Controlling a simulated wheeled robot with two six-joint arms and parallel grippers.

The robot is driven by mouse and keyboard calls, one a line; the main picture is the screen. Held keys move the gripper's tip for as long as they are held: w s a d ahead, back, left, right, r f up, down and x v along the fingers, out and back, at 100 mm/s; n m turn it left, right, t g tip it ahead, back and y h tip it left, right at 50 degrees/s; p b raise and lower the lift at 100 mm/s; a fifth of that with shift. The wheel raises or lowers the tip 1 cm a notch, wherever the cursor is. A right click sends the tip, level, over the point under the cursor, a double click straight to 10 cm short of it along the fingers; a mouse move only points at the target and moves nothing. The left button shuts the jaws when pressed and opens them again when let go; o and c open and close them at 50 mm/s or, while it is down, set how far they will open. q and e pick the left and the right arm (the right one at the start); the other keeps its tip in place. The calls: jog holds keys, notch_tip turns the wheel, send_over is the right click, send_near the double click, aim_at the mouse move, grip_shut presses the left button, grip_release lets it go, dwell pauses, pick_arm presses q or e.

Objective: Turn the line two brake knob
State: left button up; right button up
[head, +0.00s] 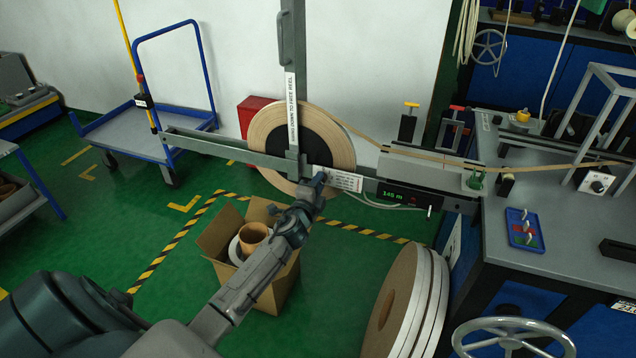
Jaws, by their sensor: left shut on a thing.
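The tape reel (268,128), a large tan disc with a dark centre, hangs upright on a grey frame. My left arm reaches up to the frame's crossbar, just below the reel's centre. My left gripper (319,180) is shut there, beside a white printed label (346,180). What it holds is small and hidden by the jaws; from its place on the bar it looks like the brake knob, but I cannot see its marking or angle. My right gripper is not in view.
A grey upright with a lettered strip (291,110) crosses the reel. Tan tape runs right over a block with a green readout (393,195) to the bench. An open carton (213,240) stands below my arm. Spare reels (395,300) lean at lower right. A blue trolley (125,128) stands left.

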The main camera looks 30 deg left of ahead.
pick_arm(q)
jog(key=shift+m, duration=0.3)
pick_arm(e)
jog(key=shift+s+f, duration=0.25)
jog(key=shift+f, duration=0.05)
pick_arm(q)
jog(key=o, duration=1)
jog(key=b+v, duration=0.1)
jog(key=v, duration=1)
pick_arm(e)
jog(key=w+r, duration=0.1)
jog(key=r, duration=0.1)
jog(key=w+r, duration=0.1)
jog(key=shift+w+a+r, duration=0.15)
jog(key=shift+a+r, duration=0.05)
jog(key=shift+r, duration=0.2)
pick_arm(q)
jog(key=shift+d, duration=0.1)
